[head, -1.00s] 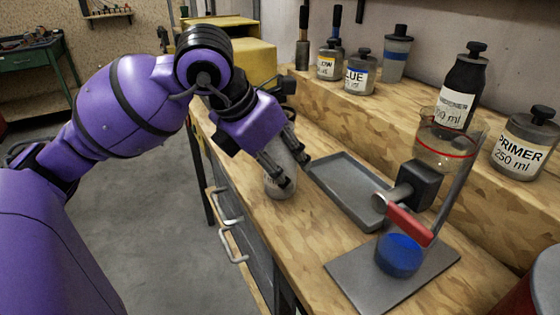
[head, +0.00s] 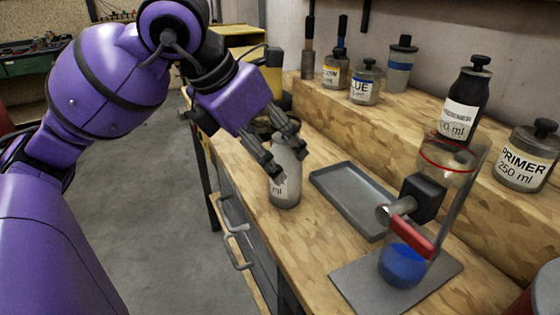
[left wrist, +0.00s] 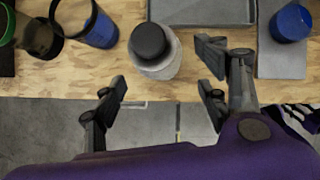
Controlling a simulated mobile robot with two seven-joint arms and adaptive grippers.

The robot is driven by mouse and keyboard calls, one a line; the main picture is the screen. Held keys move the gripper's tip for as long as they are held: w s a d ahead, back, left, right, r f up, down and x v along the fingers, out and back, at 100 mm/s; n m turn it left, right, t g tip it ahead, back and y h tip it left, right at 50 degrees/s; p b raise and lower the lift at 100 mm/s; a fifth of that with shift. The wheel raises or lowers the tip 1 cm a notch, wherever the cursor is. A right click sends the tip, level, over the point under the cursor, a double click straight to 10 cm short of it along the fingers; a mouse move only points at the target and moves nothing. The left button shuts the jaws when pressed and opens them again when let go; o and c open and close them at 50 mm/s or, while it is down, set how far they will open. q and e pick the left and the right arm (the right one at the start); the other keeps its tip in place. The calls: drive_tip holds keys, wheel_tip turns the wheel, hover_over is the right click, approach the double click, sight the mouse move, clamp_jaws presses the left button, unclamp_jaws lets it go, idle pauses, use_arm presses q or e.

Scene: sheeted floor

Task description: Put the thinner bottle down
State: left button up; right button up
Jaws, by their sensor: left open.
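A pale grey bottle (head: 286,188) stands upright near the front edge of the wooden bench (head: 310,245). Part of its label shows, ending in "ml"; the rest is hidden, so I cannot read its name. My left gripper (head: 289,160) is open, with its fingers close to the bottle's upper part, hiding its top in the head view. In the left wrist view the bottle's black cap (left wrist: 151,42) shows, with the bottle beyond the open fingers (left wrist: 165,75) and apart from them. My right gripper is not in view.
A grey tray (head: 350,195) lies right of the bottle. A tap stand with a red handle (head: 408,237) has a blue-filled cup (head: 402,264) under it. A raised shelf holds a dark bottle (head: 466,100), a primer jar (head: 527,158) and several other containers.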

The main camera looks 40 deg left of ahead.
use_arm(q)
drive_tip(key=v, duration=0.4)
drive_tip(key=shift+s+r, duration=0.15)
drive_tip(key=shift+r, duration=0.05)
idle(0.4)
